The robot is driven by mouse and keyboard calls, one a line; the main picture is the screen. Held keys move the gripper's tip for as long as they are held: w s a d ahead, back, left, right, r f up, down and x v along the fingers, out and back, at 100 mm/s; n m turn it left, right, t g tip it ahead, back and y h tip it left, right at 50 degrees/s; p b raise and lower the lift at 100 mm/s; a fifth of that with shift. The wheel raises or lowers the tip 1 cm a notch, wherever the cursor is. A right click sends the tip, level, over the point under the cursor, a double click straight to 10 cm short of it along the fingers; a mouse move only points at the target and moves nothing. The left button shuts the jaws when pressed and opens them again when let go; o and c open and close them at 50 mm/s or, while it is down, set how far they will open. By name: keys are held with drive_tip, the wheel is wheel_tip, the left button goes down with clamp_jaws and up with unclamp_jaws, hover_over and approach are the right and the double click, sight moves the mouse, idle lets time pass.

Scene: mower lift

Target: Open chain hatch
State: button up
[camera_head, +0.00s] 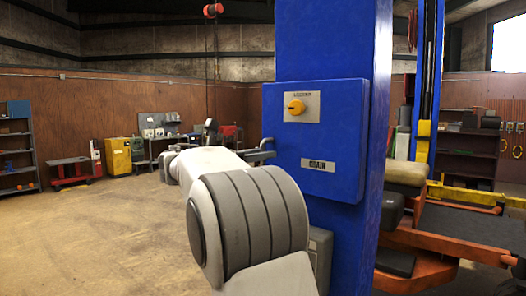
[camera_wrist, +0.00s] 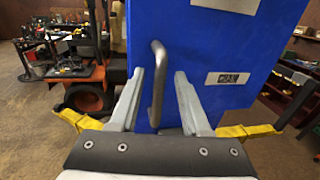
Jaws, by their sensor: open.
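The chain hatch is the blue box door (camera_head: 325,188) on a blue column, with a CHAIN label (camera_head: 318,165) and a yellow knob (camera_head: 296,107) on its front. It looks closed. In the wrist view, the hatch (camera_wrist: 205,48) fills the middle, with its label (camera_wrist: 228,78) at right. A grey bar handle (camera_wrist: 158,62) stands upright on it. My gripper (camera_wrist: 159,75) is open, with one finger on each side of the handle. Neither finger clearly touches it. In the head view my arm hides most of the gripper beside the hatch's left edge.
The blue column (camera_head: 325,35) rises behind the hatch. A yellow cabinet (camera_head: 118,156) and a red cart (camera_head: 75,172) stand far left. The floor (camera_head: 80,240) at left is clear.

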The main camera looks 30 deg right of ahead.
drive_tip(key=shift+d, duration=0.5)
clamp_jaws()
idle(1.2)
